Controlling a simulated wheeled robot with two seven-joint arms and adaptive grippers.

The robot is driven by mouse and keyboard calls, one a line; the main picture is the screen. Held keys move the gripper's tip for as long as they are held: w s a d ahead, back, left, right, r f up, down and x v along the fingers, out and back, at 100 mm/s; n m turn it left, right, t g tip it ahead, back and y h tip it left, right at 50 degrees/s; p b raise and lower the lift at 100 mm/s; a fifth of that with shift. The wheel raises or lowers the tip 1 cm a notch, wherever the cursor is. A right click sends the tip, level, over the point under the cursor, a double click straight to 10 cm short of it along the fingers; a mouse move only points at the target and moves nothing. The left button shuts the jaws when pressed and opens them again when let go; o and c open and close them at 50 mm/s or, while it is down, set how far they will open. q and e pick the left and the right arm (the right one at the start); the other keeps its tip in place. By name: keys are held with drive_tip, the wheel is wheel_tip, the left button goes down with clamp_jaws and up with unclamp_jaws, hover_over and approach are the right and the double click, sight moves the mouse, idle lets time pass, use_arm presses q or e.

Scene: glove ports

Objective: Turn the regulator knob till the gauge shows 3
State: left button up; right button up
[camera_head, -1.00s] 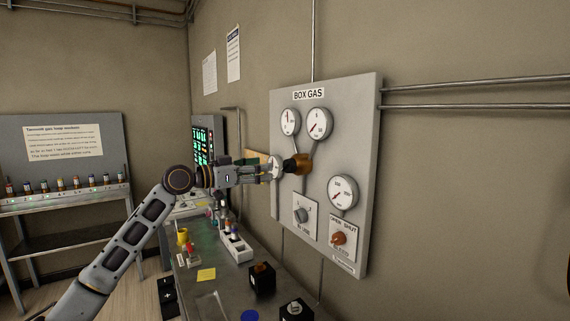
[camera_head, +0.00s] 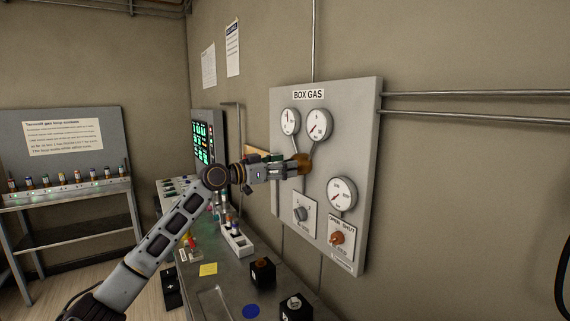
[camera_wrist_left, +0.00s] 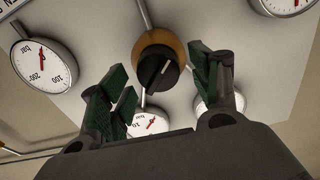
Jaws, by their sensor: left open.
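The regulator knob (camera_wrist_left: 158,72) is black with a pale pointer line and sits on a round brass body (camera_head: 305,161) on the BOX GAS panel. My left gripper (camera_head: 295,168) is at the regulator. In the left wrist view its open fingers (camera_wrist_left: 160,75) stand on either side of the knob, which shows between them; contact cannot be told. In the head view the gripper hides the black knob. A small gauge with a red needle (camera_wrist_left: 149,123) shows between the fingers, partly hidden; its number is unreadable. My right gripper is out of view.
Two upper gauges (camera_head: 290,121) (camera_head: 319,125) and a lower gauge (camera_head: 342,193) are on the panel. A grey knob (camera_head: 300,214) and an orange OPEN/SHUT knob (camera_head: 337,238) are below. The bench (camera_head: 215,285) holds several small items.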

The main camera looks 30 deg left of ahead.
use_arm(q)
drive_tip(key=shift+w+d, duration=0.2)
drive_tip(key=shift+w, duration=0.05)
drive_tip(key=c, duration=1)
